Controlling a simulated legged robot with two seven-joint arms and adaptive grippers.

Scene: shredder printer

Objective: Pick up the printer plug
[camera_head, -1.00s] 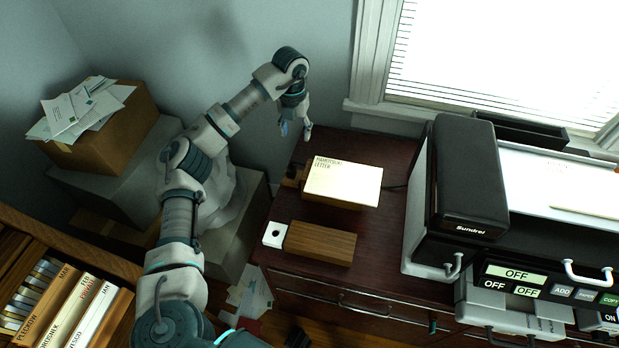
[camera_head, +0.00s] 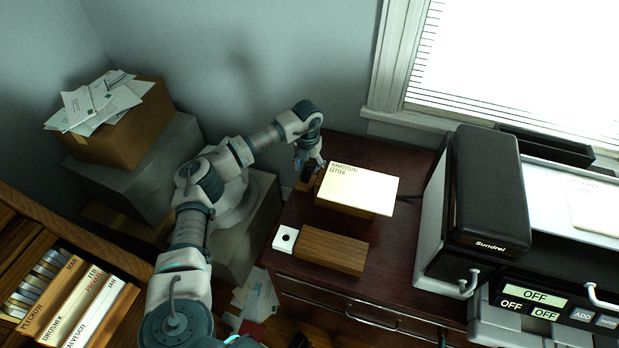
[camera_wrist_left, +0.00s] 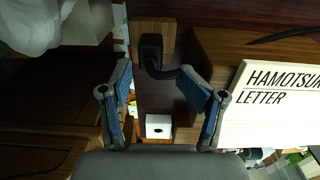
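The dark printer plug (camera_wrist_left: 152,50) stands on a small wooden block in the left wrist view, with a thick black cord curving off to the right. In the head view the plug (camera_head: 308,173) is a small dark shape left of the letter box, partly hidden by my gripper. My left gripper (camera_wrist_left: 158,77) is open, its blue-padded fingers spread on either side of the view, with the plug just beyond the fingertips. In the head view the left gripper (camera_head: 311,160) is low over the plug. My right gripper is not in view.
A letter-topped box (camera_head: 357,188) stands right beside the plug. A wooden block (camera_head: 330,250) with a white square socket end (camera_head: 285,238) lies in front. The large printer (camera_head: 485,190) is to the right. Stacked boxes (camera_head: 125,135) and a bookshelf are at the left.

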